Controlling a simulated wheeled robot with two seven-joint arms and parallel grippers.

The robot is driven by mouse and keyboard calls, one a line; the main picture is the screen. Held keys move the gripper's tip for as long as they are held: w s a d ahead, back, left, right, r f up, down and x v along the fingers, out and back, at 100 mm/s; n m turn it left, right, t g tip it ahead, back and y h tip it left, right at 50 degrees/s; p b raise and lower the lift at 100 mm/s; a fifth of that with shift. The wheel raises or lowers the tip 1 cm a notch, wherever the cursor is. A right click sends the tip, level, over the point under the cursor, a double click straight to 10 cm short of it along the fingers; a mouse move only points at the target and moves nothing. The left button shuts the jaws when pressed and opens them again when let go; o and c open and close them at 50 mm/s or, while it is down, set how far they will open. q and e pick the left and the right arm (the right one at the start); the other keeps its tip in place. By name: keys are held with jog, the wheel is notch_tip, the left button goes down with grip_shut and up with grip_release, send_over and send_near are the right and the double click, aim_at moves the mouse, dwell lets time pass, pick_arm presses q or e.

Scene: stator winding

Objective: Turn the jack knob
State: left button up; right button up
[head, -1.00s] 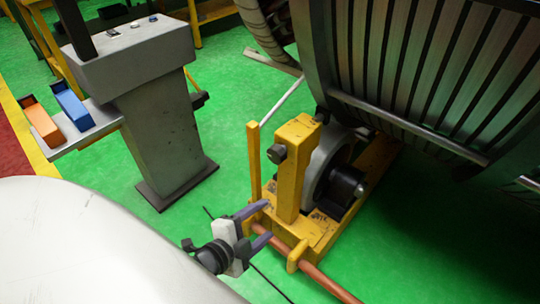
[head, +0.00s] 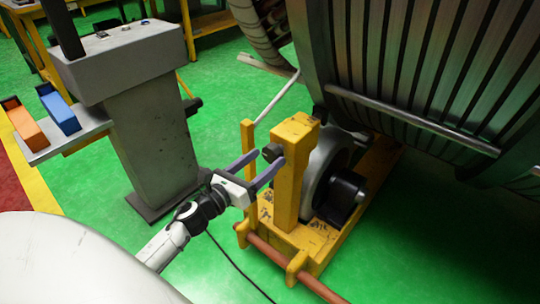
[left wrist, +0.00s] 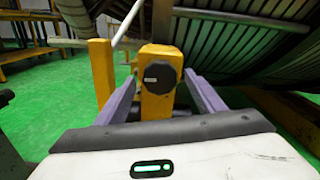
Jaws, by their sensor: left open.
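The jack knob (head: 272,153) is a dark round knob on the near face of the yellow jack post (head: 294,165). In the left wrist view the knob (left wrist: 159,76) faces the camera, with a light mark on it. My left gripper (head: 262,165) is open, its two purple fingers pointing at the knob. In the left wrist view the fingers (left wrist: 163,95) are spread to the left and right of the knob, slightly below its level. I cannot tell whether they touch it. My right gripper is not in view.
A grey pedestal (head: 150,130) with blue and orange bins stands at left. The large stator (head: 420,80) rises behind the jack at right. A thin yellow upright (head: 248,160) stands left of the post, and an orange bar (head: 300,280) crosses the jack's base. Green floor is open between pedestal and jack.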

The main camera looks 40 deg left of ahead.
aim_at(269, 156)
pick_arm(q)
jog(key=shift+w+d, duration=0.1)
jog(key=shift+w, duration=1.5)
jog(key=shift+c, duration=0.4)
jog(key=c, duration=1)
